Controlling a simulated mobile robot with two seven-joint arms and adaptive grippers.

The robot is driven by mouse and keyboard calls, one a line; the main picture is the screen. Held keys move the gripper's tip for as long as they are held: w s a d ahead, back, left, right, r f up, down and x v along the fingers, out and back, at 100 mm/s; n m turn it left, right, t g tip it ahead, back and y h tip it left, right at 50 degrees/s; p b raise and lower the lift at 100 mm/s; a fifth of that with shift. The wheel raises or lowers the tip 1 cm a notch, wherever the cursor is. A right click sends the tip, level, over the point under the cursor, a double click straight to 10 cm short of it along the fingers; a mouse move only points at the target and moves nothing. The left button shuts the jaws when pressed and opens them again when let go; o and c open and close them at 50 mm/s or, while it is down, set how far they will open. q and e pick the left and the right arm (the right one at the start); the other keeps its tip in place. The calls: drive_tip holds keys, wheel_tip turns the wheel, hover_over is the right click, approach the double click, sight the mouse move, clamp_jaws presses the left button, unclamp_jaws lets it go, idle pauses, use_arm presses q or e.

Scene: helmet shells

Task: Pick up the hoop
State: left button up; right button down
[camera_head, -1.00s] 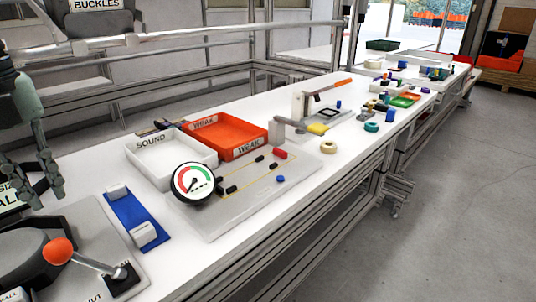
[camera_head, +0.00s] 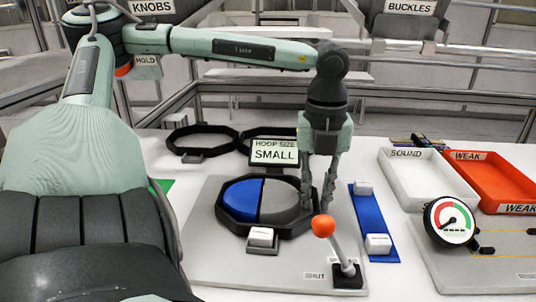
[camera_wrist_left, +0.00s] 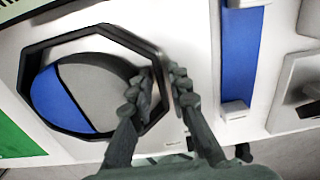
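A black octagonal hoop (camera_head: 228,222) lies around a round blue and grey disc (camera_head: 243,197) on a grey plate. It also shows in the left wrist view (camera_wrist_left: 93,33). My left gripper (camera_head: 317,198) points down at the hoop's right side. In the left wrist view the gripper's fingers (camera_wrist_left: 161,82) stand apart, one inside the hoop and one outside, with the hoop's right wall between them. Firm contact on the wall does not show. A sign (camera_head: 274,152) behind reads "HOOP SIZE SMALL". My right gripper is not in view.
An orange-knobbed lever (camera_head: 324,227) stands close in front of the gripper. A blue strip with white blocks (camera_head: 371,220) lies to the right. Two black rings (camera_head: 200,131) lie behind. A white tray (camera_head: 425,178), red tray (camera_head: 490,180) and dial gauge (camera_head: 449,221) stand further right.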

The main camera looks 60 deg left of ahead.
use_arm(q)
clamp_jaws()
drive_tip(key=shift+r, duration=0.2)
